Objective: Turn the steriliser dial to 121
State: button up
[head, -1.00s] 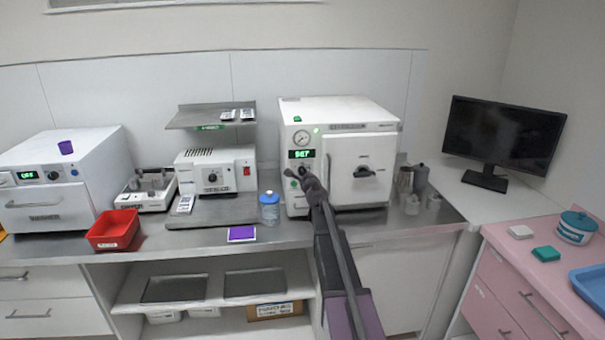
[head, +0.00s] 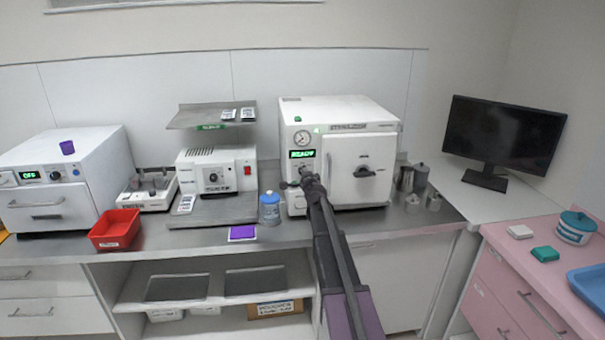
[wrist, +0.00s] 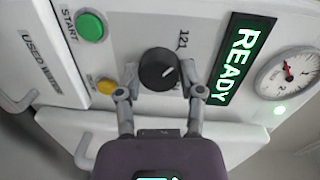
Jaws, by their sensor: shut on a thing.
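The white steriliser (head: 350,112) stands at the right of the steel counter, its door shut. Its black round dial (wrist: 158,70) shows in the wrist view between my two fingers. The dial's white mark points up and right, roughly towards the printed 121 (wrist: 183,40); another label is partly hidden by a finger. The green display (wrist: 243,58) reads READY, also in the head view (head: 302,154). My gripper (wrist: 160,85) is shut on the dial, one finger at each side. In the head view my gripper (head: 306,182) hides the dial.
Near the dial are a green START button (wrist: 90,26), a yellow button (wrist: 105,87) and a pressure gauge (wrist: 287,73). A blue-capped bottle (head: 269,208) stands left of the steriliser. Metal canisters (head: 420,178) stand at its right.

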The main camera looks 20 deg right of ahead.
jog(key=shift+w+d+r, duration=0.1)
jog(key=shift+w, duration=0.05)
jog(key=o, duration=1.2)
jog(key=s+a+f+n+g+y, duration=0.35)
jog(key=s+a+f+n, duration=0.35)
jog(key=a, duration=0.4)
jog(key=s+a+f+n+g+y, duration=0.3)
jog(key=s+a+f+n+g, duration=0.15)
jog(key=s+a, duration=0.65)
jog(key=s+a+f+n+g+h, duration=0.1)
jog(key=s+a+f+n+g, duration=0.1)
jog(key=s, duration=0.6)
jog(key=s+a+f+n+g+h, duration=0.1)
jog(key=s+a+f+n+g, duration=0.1)
jog(key=s, duration=0.6)
jog(key=s+a+f+n+g+h, duration=0.1)
jog(key=s+a+n+g, duration=0.1)
jog(key=s+n+g, duration=0.2)
jog(key=shift+s+a+f+g, duration=0.1)
jog(key=shift+s+f+g, duration=0.1)
jog(key=shift+s, duration=0.75)
jog(key=shift+s+f+g, duration=0.1)
jog(key=shift+s+f, duration=0.1)
jog(key=shift+s, duration=0.75)
